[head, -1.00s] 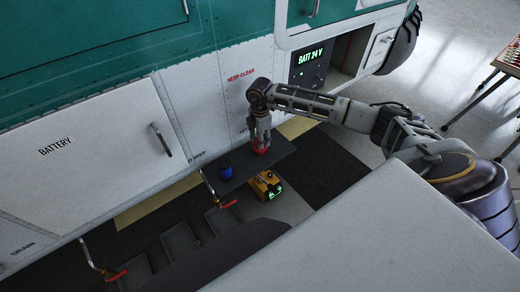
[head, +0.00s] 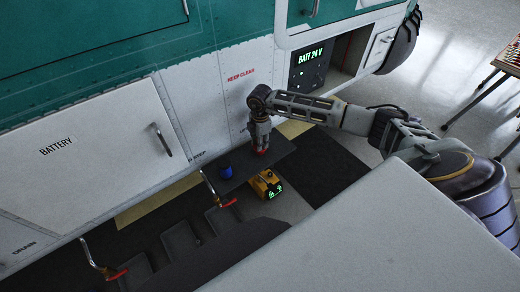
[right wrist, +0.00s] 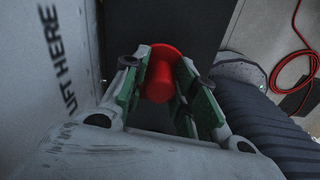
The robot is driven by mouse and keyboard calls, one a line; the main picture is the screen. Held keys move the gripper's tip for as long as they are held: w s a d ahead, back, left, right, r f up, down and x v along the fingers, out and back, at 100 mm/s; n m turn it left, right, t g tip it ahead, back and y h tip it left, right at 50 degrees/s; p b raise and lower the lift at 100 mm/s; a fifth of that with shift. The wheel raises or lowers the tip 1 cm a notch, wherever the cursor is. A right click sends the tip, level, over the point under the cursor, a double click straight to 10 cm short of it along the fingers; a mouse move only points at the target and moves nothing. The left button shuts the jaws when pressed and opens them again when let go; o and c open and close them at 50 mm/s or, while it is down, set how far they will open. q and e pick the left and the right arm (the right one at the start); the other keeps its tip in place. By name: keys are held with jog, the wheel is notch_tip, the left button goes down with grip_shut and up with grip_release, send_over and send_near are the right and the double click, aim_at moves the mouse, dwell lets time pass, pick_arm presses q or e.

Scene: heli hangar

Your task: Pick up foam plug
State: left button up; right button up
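The foam plug appears to be the red piece on a dark board beside the white panel; in the head view, only a bit of the plug (head: 262,151) shows below my right gripper (head: 261,141). In the right wrist view, the red plug (right wrist: 159,82) sits between the green-padded fingers of the right gripper (right wrist: 162,75), its wider red flange on the far side. The fingers stand open on either side of it; I see no clear grip on it. My left gripper is not in view.
A blue cup-like object (head: 227,172) stands on the dark board (head: 243,182). A yellow device (head: 265,185) with a lit green display is below it. The white panel (head: 205,120) is close beside the gripper.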

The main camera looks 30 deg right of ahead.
grip_shut()
jog(key=shift+r, duration=0.1)
jog(key=shift+r+b, duration=0.4)
jog(key=shift+r, duration=4.5)
